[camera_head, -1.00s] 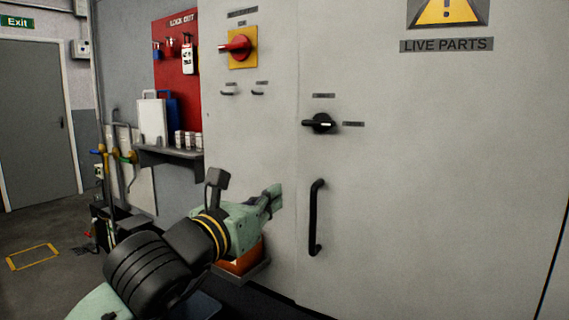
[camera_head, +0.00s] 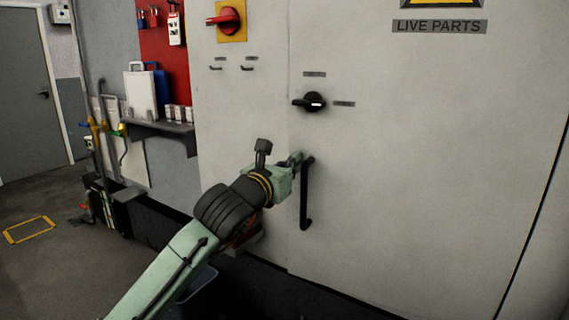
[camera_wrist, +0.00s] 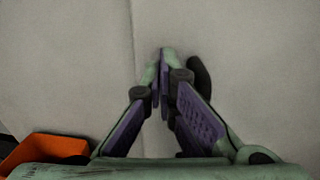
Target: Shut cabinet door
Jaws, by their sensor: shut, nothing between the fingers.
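The cabinet door (camera_head: 420,180) is a large light grey panel with a "LIVE PARTS" sign. Its left edge meets the fixed panel (camera_head: 240,120) along a thin seam; I cannot tell whether it is fully flush. A black vertical bar handle (camera_head: 306,200) and a black rotary knob (camera_head: 313,102) sit near that edge. My gripper (camera_head: 298,160) is shut and empty, its tips close to the handle's upper end. In the wrist view my gripper (camera_wrist: 163,65) points at the door near the seam, with the dark handle (camera_wrist: 198,75) partly hidden behind the right finger. Contact is unclear.
A red and yellow switch (camera_head: 229,19) is on the fixed panel. A shelf (camera_head: 165,132) and a red lockout board (camera_head: 160,45) hang to the left. An orange object (camera_wrist: 40,150) shows low in the wrist view. Floor at the left is mostly clear.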

